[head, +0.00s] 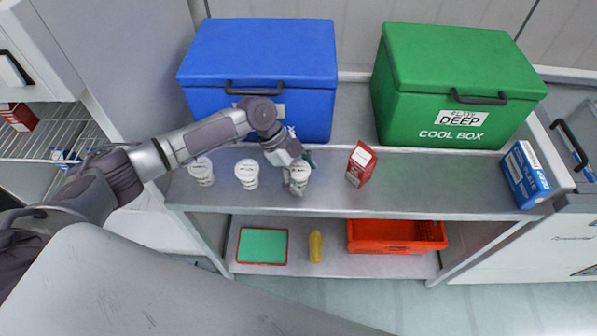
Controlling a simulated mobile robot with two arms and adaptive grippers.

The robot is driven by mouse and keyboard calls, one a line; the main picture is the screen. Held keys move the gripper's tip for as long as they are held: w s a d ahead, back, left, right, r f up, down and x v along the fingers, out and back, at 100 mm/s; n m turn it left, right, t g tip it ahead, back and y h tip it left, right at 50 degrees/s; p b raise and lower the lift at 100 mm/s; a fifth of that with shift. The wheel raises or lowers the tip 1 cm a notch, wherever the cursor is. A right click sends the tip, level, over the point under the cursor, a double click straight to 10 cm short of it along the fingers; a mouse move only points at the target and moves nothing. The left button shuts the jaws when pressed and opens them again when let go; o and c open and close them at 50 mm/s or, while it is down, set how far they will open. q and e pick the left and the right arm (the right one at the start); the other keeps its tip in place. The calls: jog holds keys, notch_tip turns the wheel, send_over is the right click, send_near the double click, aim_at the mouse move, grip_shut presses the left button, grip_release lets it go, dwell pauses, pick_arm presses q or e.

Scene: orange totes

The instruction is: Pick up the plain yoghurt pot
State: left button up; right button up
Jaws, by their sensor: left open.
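Three white pots stand in a row on the steel counter: a left pot (201,171), a middle pot (247,174) and a right pot (301,173). Their labels are too small to read, so I cannot tell which is the plain yoghurt pot. My left gripper (297,181) is open and low at the right pot, with its fingers by the pot and partly covering it. I cannot tell whether they touch it. My right gripper is not in view.
A blue box (262,50) and a green cool box (455,75) stand behind. A red carton (360,164) is right of the pots, and a blue carton (525,175) is at the counter's right end. An orange tote (396,248) is on the lower shelf.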

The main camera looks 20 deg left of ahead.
pick_arm(q)
jog(key=c, duration=1.3)
jog(key=shift+c, duration=0.2)
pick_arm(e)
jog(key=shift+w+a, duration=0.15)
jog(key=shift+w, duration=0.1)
pick_arm(q)
jog(key=shift+r, duration=0.1)
